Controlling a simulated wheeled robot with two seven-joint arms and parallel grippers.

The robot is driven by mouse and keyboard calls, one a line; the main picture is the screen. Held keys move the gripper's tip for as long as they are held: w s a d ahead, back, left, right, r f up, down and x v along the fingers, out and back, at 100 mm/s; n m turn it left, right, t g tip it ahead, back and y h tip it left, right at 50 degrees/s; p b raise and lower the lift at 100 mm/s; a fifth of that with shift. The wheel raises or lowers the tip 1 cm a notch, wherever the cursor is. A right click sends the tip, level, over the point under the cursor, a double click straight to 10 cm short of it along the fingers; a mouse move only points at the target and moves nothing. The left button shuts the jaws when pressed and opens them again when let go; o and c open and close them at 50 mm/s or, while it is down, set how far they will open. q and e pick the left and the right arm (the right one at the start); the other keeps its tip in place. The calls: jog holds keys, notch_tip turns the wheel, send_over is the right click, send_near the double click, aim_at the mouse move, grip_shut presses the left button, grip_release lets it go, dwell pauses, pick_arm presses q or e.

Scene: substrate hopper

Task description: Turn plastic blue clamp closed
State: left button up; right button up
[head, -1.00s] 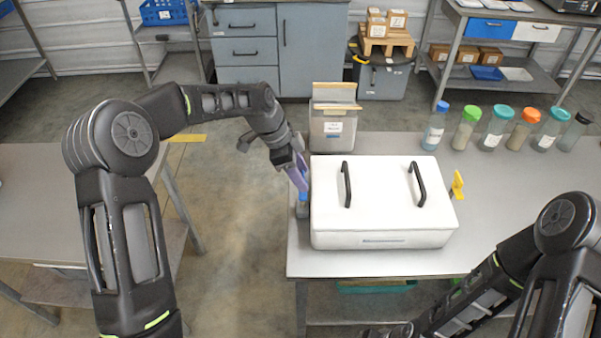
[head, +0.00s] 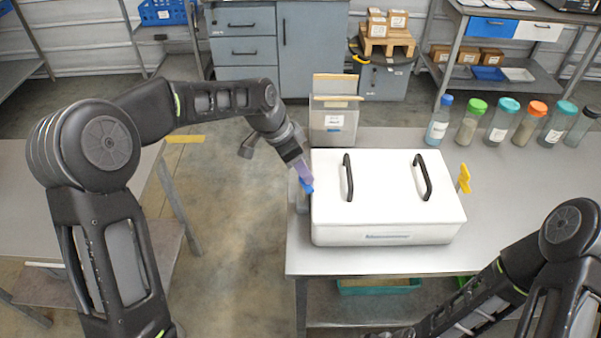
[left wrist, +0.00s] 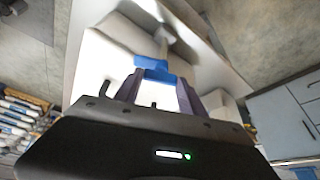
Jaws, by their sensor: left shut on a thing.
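The blue clamp (head: 307,186) is at the left side of the white lidded hopper box (head: 385,228). My left gripper (head: 303,178) reaches in from the left with its purple fingers at the clamp. In the left wrist view the blue clamp (left wrist: 158,72) sits between the fingertips of my left gripper (left wrist: 157,84), which is shut on it. A yellow clamp (head: 464,178) stands out from the box's right side. My right arm is at the lower right, and its gripper is not in view.
Two black handles (head: 422,177) stand on the lid. A clear container (head: 333,122) stands behind the box's left corner. Several capped bottles (head: 497,120) line the table's back right. The floor left of the table (head: 340,262) is clear.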

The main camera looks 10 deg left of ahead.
pick_arm(q)
jog(key=n+t+y+b, duration=0.1)
jog(key=n+b, duration=0.1)
jog(key=n, duration=0.1)
jog(key=shift+d+f+n+b, duration=0.1)
jog(key=shift+d+n+b, duration=0.05)
jog(key=shift+n+b, duration=0.15)
jog(key=n+y+b, duration=0.1)
jog(key=n+b, duration=0.1)
jog(key=n, duration=0.1)
jog(key=shift+s+n+t, duration=0.1)
jog(key=shift+n+t, duration=0.2)
jog(key=n+y+b, duration=0.1)
jog(key=n+b, duration=0.1)
jog(key=n, duration=0.1)
jog(key=shift+d+n+y+b, duration=0.15)
jog(key=shift+n+y+b, duration=0.15)
jog(key=shift+b, duration=0.05)
jog(key=shift+n+y+b, duration=0.5)
jog(key=shift+n+b, duration=0.05)
jog(key=shift+n, duration=0.55)
jog(key=o, duration=1.4)
jog(key=shift+c, duration=0.2)
